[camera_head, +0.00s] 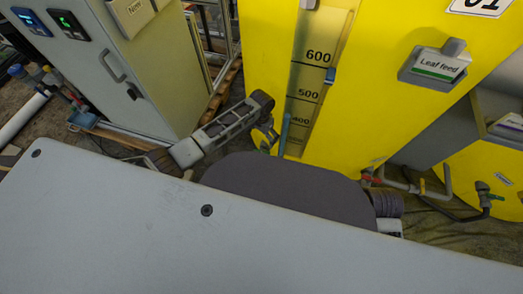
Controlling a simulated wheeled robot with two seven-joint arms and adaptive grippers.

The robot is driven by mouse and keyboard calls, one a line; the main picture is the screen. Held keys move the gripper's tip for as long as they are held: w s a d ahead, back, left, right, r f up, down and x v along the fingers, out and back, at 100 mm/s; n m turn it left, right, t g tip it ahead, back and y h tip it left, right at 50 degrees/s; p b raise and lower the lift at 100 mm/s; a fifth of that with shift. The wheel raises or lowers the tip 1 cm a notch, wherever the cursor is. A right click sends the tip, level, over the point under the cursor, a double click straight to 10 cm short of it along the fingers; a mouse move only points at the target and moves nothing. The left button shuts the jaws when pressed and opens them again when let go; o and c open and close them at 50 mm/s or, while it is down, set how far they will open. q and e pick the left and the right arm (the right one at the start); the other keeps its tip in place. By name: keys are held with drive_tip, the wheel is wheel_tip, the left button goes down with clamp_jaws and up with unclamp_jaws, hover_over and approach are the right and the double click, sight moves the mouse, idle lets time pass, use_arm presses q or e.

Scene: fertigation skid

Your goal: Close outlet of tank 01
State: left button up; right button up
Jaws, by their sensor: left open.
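Tank 01 (385,85) is the big yellow tank in the middle, with part of its number plate (480,5) at the top edge. A small red-handled valve (368,177) sits low at the tank's front right, on its outlet pipe. Its lower part is partly hidden by my own body, and I cannot tell the handle's exact position. My left gripper (266,138) is open and appears empty. It points down in front of the tank's lower left, beside the level scale and well left of the red valve.
A label holder reading "Leaf feed" (435,64) sticks out from the tank. Piping (425,187) with a yellow part runs right from the outlet. Another yellow tank (480,170) has a green-handled valve (490,197). A grey cabinet (130,70) stands left. My grey body covers the bottom.

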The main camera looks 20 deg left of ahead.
use_arm(q)
drive_tip(key=shift+a+n, duration=0.2)
drive_tip(key=shift+n, duration=2.6)
use_arm(e)
drive_tip(key=shift+s+d+f, duration=0.1)
drive_tip(key=shift+s+f, duration=0.05)
drive_tip(key=shift+s, duration=0.15)
use_arm(q)
drive_tip(key=shift+f, duration=0.15)
use_arm(e)
drive_tip(key=shift+f, duration=0.1)
use_arm(q)
drive_tip(key=b, duration=0.4)
hover_over(262, 152)
drive_tip(key=shift+a+f, duration=0.1)
drive_tip(key=shift+f, duration=4.15)
drive_tip(key=shift+f+b, duration=1.4)
drive_tip(key=shift+f, duration=1.1)
use_arm(e)
drive_tip(key=a+f+t+y, duration=0.1)
drive_tip(key=f, duration=0.6)
drive_tip(key=w+a+f+m+t+y, duration=0.1)
drive_tip(key=a+f, duration=0.1)
drive_tip(key=f, duration=0.5)
drive_tip(key=shift+w+a, duration=0.2)
drive_tip(key=shift+a, duration=0.1)
use_arm(q)
drive_tip(key=c, duration=1)
